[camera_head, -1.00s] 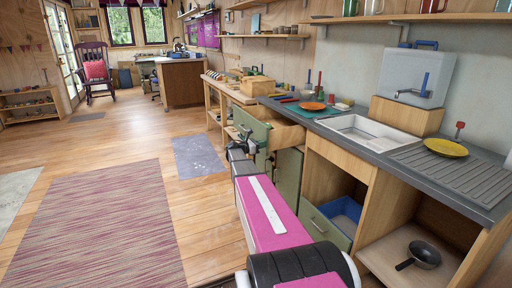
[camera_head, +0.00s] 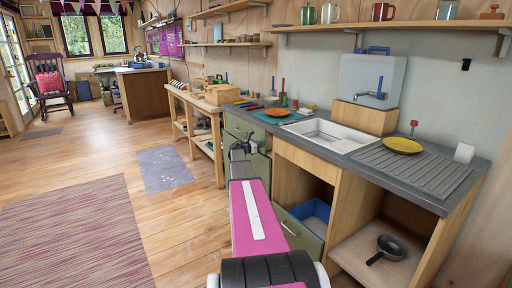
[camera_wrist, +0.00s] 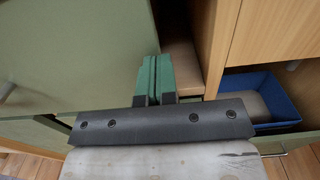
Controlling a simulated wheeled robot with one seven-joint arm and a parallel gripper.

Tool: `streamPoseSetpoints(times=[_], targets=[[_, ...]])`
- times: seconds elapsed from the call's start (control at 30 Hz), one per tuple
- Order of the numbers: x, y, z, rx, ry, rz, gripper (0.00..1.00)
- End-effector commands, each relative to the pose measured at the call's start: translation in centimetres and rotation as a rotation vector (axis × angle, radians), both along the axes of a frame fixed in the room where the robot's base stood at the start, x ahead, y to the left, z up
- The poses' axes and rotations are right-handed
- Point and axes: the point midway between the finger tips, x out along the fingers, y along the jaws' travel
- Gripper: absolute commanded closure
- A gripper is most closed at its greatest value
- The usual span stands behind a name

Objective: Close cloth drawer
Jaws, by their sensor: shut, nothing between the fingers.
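The upper green drawer front (camera_head: 238,128) is below the counter, left of the sink, and looks close to the cabinet face in the head view. In the wrist view a large green panel (camera_wrist: 75,50) fills the left side, with a dark gap and bare wood to its right. My gripper (camera_wrist: 154,62) is shut and empty at that panel's right edge; whether it touches cannot be told. In the head view my gripper (camera_head: 241,146) is small and partly hidden by my arm. A lower green drawer (camera_head: 300,236) stands open with a blue bin (camera_head: 316,212) inside. No cloth is visible.
An open shelf below holds a black pan (camera_head: 390,247). A wooden workbench (camera_head: 195,115) stands further left.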

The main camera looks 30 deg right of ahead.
Motion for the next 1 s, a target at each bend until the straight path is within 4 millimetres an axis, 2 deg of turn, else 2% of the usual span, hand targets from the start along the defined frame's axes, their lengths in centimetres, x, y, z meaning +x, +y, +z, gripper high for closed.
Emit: streamPoseSetpoints(times=[0.2,0.67,0.87,1.0], targets=[[0.1,-0.8,0.0,0.000,0.000,0.000,1.00],[0.0,-0.8,0.1,-0.001,0.000,-0.001,1.00],[-0.5,1.8,0.1,-0.001,0.000,0.001,1.00],[-0.8,4.7,0.0,0.000,0.000,0.004,1.00]])
